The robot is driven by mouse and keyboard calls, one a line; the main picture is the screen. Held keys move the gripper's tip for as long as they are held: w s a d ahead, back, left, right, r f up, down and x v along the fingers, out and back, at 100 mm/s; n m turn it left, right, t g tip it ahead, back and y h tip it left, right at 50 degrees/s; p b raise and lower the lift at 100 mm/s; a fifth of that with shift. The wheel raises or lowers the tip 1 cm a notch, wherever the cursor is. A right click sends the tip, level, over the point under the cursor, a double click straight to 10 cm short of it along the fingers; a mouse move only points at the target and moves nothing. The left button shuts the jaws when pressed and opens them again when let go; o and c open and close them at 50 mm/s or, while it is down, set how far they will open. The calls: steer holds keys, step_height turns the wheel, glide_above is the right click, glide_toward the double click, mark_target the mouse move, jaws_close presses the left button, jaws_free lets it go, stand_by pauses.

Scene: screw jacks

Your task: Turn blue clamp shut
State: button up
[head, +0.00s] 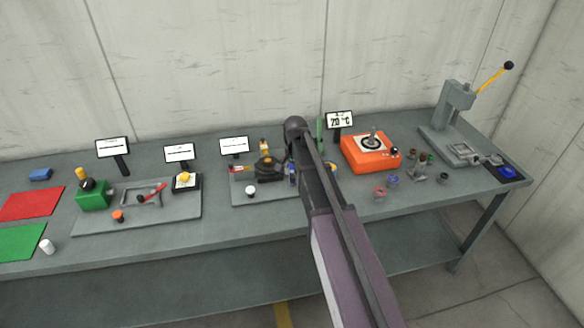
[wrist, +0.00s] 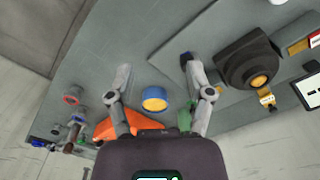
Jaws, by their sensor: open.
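A small blue clamp-like piece (head: 393,180) stands on the bench right of my arm in the head view, beside a similar red piece (head: 379,193). In the wrist view a small blue part (wrist: 78,118) shows at the left, near a red-topped piece (wrist: 73,99). Which of the blue things is the clamp, I cannot tell for sure. My gripper (wrist: 155,66) is open with nothing held. In the head view my arm hides most of the gripper.
The orange box with a dial (head: 371,153) stands just right of my arm. A grey plate (head: 240,192) with a dark round fixture (head: 268,168) lies left of it. A lever press (head: 455,125) stands at the far right. Bare bench shows along the front.

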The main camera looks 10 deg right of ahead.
mark_target(292, 176)
steer(key=w+r+m+p, duration=0.2)
steer(key=w+r+p, duration=0.2)
steer(key=w, duration=0.3)
steer(key=shift+d+r+m, duration=0.35)
steer(key=shift+r+m, duration=0.05)
steer(key=shift+r, duration=0.2)
steer(key=shift+f, duration=0.2)
step_height(292, 176, down, 14)
steer(key=b, duration=1.4)
steer(key=shift+r, duration=0.25)
jaws_close()
